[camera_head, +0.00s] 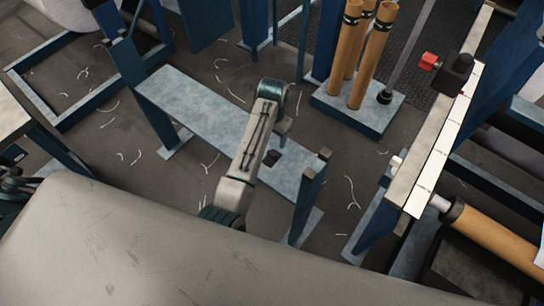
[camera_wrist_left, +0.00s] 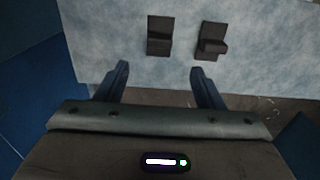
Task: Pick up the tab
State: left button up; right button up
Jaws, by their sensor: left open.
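Two small dark tabs stand side by side on a pale blue metal plate in the left wrist view: a left tab (camera_wrist_left: 159,36) and a right tab (camera_wrist_left: 212,41) with a stepped shape. My left gripper (camera_wrist_left: 159,70) is open and empty, its blue fingers apart, with both tabs beyond the fingertips. In the head view one dark tab (camera_head: 271,157) shows on the pale blue plate (camera_head: 205,108), beside my left arm. My left gripper (camera_head: 283,134) hangs above the plate near it; its fingers are small there. The other tab is not clear in the head view. My right gripper is not in view.
A blue post (camera_head: 306,200) rises at the plate's near end. Brown spools (camera_head: 372,58) stand on a blue base behind. A pale roll (camera_head: 190,250) fills the front. A beam with a red-knobbed black part (camera_head: 456,75) is at right. White thread scraps litter the floor.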

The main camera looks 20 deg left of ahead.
aim_at(272, 153)
pick_arm(q)
notch_tip(272, 153, down, 3)
jog(key=shift+f, duration=0.2)
jog(key=f, duration=0.4)
jog(key=shift+s, duration=0.25)
jog(key=shift+f, duration=0.7)
jog(key=c, duration=1.1)
jog(key=shift+o, duration=0.2)
notch_tip(272, 153, up, 10)
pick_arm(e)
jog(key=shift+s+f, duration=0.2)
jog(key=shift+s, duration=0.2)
pick_arm(q)
jog(key=shift+o, duration=0.4)
jog(key=shift+c, duration=1)
